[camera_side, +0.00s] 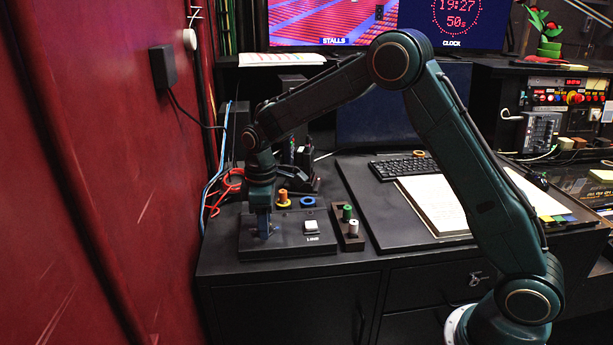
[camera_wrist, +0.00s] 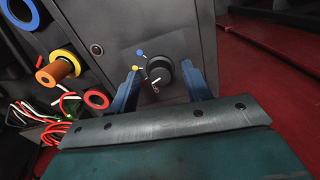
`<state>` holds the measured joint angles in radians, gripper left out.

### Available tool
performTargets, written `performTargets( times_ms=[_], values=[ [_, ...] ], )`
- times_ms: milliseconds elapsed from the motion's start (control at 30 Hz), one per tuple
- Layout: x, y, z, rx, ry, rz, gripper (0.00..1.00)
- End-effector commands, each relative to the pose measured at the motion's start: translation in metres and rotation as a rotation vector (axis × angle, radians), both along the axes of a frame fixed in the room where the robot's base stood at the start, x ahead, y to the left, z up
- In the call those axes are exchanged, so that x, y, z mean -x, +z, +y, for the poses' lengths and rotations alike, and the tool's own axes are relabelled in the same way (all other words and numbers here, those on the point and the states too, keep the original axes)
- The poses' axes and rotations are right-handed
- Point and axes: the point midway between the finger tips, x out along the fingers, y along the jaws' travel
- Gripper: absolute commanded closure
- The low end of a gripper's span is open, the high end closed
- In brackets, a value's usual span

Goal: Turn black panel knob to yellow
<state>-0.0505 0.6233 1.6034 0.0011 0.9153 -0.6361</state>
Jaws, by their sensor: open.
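The black panel (camera_side: 285,243) lies on the dark desk; in the wrist view its grey-looking face (camera_wrist: 119,35) carries a round black knob (camera_wrist: 162,66). Beside the knob are a blue mark (camera_wrist: 139,52) and a yellow mark (camera_wrist: 145,74). A small white mark (camera_wrist: 155,83) shows at the knob's lower left; I cannot tell exactly where the pointer aims. My gripper (camera_wrist: 160,69) is open, with one blue finger on either side of the knob. Contact is unclear. In the side view my gripper (camera_side: 266,231) points down at the panel's left part and hides the knob.
A white button (camera_side: 311,226) labelled LINE sits on the panel's right part. Behind are an orange spool (camera_side: 283,197) and a blue ring (camera_side: 308,201). Red cables (camera_side: 226,188) lie left, near the red wall.

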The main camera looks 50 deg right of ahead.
Motion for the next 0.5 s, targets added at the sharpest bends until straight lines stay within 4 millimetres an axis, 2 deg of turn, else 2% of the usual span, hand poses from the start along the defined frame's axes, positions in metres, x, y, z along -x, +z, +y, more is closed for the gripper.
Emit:
performTargets(
  times_ms=[167,400,500],
  values=[
    [0.0001,0.0000,0.0000,0.000,0.000,0.000,0.52],
    [0.0001,0.0002,0.0000,0.000,0.000,0.000,0.96],
    [0.0001,0.0003,0.0001,0.000,0.000,0.000,0.96]
  ],
)
